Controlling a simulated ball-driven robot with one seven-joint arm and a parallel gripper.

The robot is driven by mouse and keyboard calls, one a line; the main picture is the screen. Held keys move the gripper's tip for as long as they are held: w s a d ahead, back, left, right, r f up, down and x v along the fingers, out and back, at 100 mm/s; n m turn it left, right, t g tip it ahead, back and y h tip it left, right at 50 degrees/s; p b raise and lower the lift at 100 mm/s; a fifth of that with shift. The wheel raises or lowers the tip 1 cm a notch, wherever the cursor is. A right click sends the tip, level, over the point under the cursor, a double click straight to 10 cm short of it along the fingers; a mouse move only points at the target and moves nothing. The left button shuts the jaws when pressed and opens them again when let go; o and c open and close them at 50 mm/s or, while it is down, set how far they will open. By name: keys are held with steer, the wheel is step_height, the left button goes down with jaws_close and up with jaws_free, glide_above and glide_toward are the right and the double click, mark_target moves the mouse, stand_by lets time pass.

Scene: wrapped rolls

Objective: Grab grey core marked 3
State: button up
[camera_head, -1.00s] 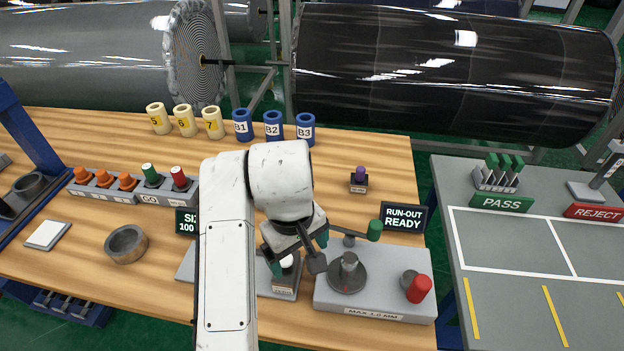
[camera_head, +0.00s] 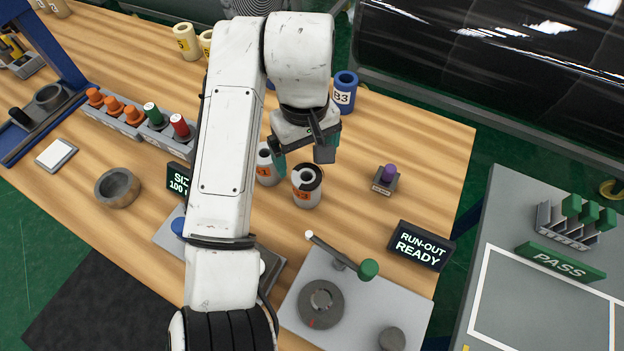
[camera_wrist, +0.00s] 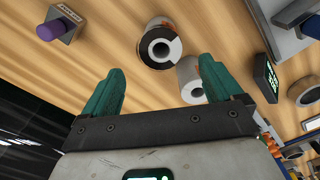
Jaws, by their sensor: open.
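A grey core with an orange label (camera_head: 306,188) stands upright on the wooden table. Its label seems to read 3, and part of its top rim is black. A second grey core (camera_head: 265,165), marked 1, stands just left of it. My gripper (camera_head: 302,153) is open and empty, above and slightly behind the two cores. In the wrist view my gripper's green fingers (camera_wrist: 160,88) are spread, with the black-rimmed core (camera_wrist: 161,44) beyond the tips and the other grey core (camera_wrist: 190,78) close to one finger.
A purple-topped part (camera_head: 386,178) stands right of the cores. The run-out fixture (camera_head: 350,300) with its green-knobbed lever and a display (camera_head: 420,245) lie in front. A blue core marked B3 (camera_head: 344,92) stands behind. My arm hides the table on the left.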

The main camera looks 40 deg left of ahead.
mark_target(306, 176)
step_height(306, 176, down, 4)
steer(key=shift+r, duration=0.1)
steer(key=shift+s+d+f+p, duration=0.15)
steer(key=shift+f+p, duration=0.35)
steer(key=shift+f, duration=2.2)
steer(key=c, duration=1.2)
